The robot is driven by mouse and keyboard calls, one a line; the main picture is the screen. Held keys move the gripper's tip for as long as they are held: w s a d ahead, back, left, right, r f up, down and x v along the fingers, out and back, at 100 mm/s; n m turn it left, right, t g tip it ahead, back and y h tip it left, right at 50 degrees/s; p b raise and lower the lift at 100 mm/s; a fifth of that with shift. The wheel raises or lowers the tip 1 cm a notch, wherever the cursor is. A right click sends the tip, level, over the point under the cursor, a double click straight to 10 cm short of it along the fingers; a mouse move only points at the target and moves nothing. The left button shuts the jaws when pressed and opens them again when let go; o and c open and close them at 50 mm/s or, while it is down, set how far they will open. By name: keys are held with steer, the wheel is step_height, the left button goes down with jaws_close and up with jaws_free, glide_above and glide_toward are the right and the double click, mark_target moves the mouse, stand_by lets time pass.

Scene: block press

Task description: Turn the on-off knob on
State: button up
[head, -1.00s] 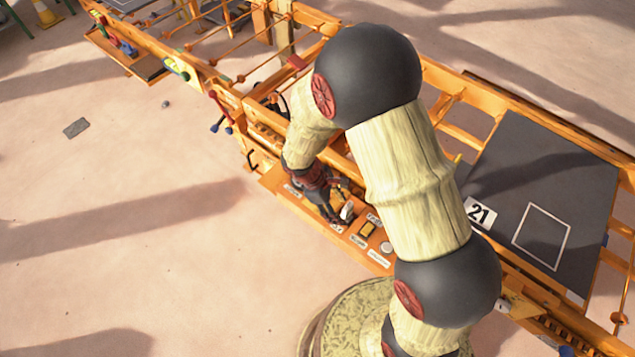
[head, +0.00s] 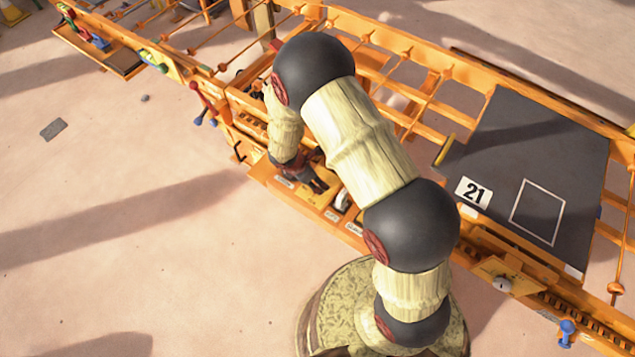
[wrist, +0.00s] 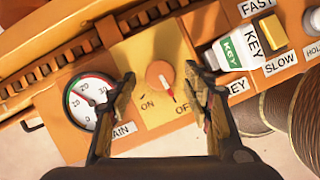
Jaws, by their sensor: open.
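The on-off knob (wrist: 160,76) is a round orange knob on a yellow plate (wrist: 142,52) in the wrist view. Its white and red pointer slants down and right, toward the OFF label (wrist: 183,109); the ON label (wrist: 148,104) is to the left. My gripper (wrist: 160,80) is open, with one finger on each side of the knob in the picture. The fingers look apart from the knob; I cannot tell their height above it. In the head view my gripper (head: 318,185) is over the orange control panel (head: 287,196), and the knob cannot be made out.
A round gauge (wrist: 88,101) is left of the knob. A dark slatted rail (wrist: 85,52) runs behind. Sandy floor is open in front.

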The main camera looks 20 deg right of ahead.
steer(key=shift+x, duration=0.8)
steer(key=c, duration=0.3)
steer(key=c, duration=0.8)
steer(key=shift+c, duration=0.2)
steer(key=shift+w+m, duration=0.1)
steer(key=shift+m, duration=0.3)
steer(key=m+g+p, duration=0.1)
steer(key=m+p, duration=0.1)
steer(key=shift+r+m, duration=0.1)
steer(key=shift+m, duration=0.3)
steer(key=m+g+p, duration=0.1)
steer(key=m, duration=0.2)
steer(key=shift+w+m+g, duration=0.15)
steer(key=shift+m+g, duration=0.15)
steer(key=m+g+y, duration=0.1)
steer(key=m, duration=0.2)
steer(key=m+g+y, duration=0.1)
steer(key=m, duration=0.2)
steer(key=shift+w+d+m, duration=0.15)
steer(key=shift+m, duration=0.25)
